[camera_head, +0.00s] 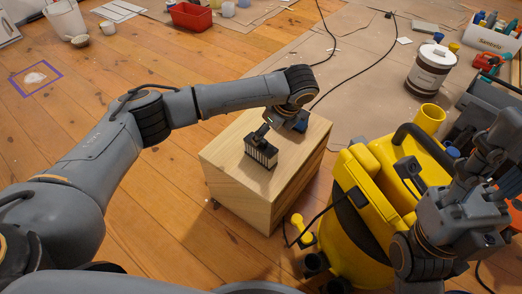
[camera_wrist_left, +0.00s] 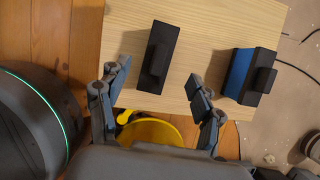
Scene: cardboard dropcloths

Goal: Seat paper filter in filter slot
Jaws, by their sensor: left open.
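The paper filter, a black block with pale pleats (camera_head: 261,152), stands on top of the wooden box (camera_head: 235,165). In the left wrist view it looks like a plain black block (camera_wrist_left: 157,57). A second, blue and black block (camera_wrist_left: 250,75) lies to its right on the box. My left gripper (camera_head: 280,122) is above the box top. Its two fingers are spread wide in the left wrist view (camera_wrist_left: 160,80), with the black block ahead between them and nothing gripped. My right gripper (camera_head: 482,165) is at the right, over the yellow vacuum (camera_head: 365,215). I cannot make out the filter slot.
A paint bucket (camera_head: 430,70) stands on the dropcloth beyond the vacuum. A white tool crate (camera_head: 490,40) is at the top right. A black cord runs across the dropcloth. The wooden floor left of the box is clear.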

